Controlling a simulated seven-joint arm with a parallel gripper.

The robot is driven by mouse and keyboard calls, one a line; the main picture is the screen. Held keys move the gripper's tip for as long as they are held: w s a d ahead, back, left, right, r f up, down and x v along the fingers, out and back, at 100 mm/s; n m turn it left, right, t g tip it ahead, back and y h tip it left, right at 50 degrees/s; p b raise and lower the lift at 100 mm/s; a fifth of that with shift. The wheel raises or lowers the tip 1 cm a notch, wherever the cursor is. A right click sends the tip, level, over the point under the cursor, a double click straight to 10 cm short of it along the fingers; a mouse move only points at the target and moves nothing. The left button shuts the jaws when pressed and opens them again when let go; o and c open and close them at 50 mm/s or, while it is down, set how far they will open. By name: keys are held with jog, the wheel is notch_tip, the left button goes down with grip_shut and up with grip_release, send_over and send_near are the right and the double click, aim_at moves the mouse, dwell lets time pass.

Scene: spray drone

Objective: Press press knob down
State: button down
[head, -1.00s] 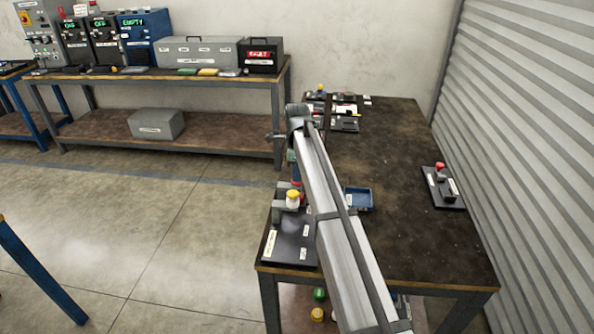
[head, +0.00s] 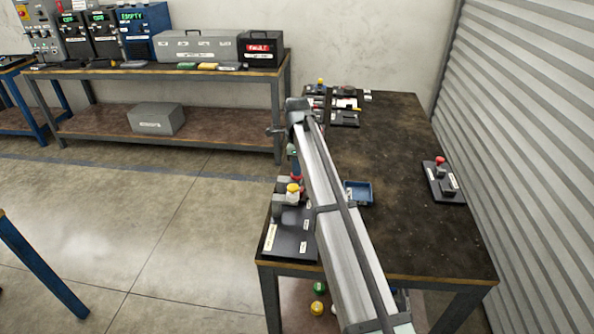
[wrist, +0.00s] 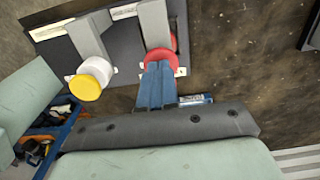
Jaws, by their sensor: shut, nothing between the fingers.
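A black plate (head: 291,240) with grey brackets lies at the near left of the table. In the wrist view the plate (wrist: 128,42) carries a white knob with a yellow face (wrist: 86,87) on the left bracket and a red round knob (wrist: 161,57) by the right bracket. The yellow knob also shows in the head view (head: 293,190). My gripper (wrist: 157,66) is shut and empty, its blue fingers together at the red knob, overlapping its lower edge. I cannot tell whether they touch it. My arm hides part of the plate in the head view.
A blue tray (head: 358,193) stands right of my arm. A second black plate with a red knob (head: 440,161) lies at the table's right. Several small fixtures (head: 345,117) stand at the back. The table's middle right is clear.

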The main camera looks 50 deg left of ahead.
notch_tip(320, 180, up, 13)
jog(key=shift+f, duration=0.15)
jog(key=shift+w, duration=0.1)
dwell(1.3)
